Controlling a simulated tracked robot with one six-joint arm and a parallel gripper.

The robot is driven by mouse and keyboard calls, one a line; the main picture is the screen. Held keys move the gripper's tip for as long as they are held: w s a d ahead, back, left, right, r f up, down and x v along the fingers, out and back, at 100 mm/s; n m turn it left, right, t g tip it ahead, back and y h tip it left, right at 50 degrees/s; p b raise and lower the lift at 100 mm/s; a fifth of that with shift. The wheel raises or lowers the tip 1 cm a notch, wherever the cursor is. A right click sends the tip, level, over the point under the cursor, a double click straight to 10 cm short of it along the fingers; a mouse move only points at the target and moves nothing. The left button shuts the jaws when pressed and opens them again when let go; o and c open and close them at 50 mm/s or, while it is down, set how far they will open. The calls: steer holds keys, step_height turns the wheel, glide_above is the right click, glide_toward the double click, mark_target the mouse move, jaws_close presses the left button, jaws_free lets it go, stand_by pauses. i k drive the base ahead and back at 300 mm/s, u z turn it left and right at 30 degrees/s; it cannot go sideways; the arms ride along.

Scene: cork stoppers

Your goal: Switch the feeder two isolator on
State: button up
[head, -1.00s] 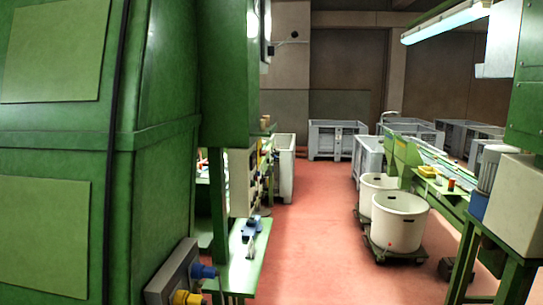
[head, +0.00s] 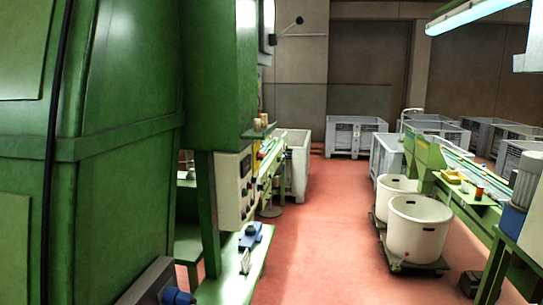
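My gripper is not in view. No switch can be made out for certain as the feeder two isolator. A pale control panel (head: 234,188) with several small dark and coloured controls is on the green machine (head: 215,70), left of the aisle. A grey box (head: 147,283) with a blue round fitting (head: 176,297) shows at the bottom edge, partly cut off. No labels are readable at this distance.
A green bench (head: 238,277) with a blue tool (head: 250,236) juts out below the panel. The red floor aisle (head: 325,220) is clear. White tubs (head: 418,228) on dollies and a green conveyor (head: 460,175) line the right. Grey crates (head: 355,136) stand at the back.

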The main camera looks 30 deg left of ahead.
mark_target(261, 156)
steer(key=z, duration=0.05)
steer(key=i, duration=1.9)
steer(key=u, duration=3.1)
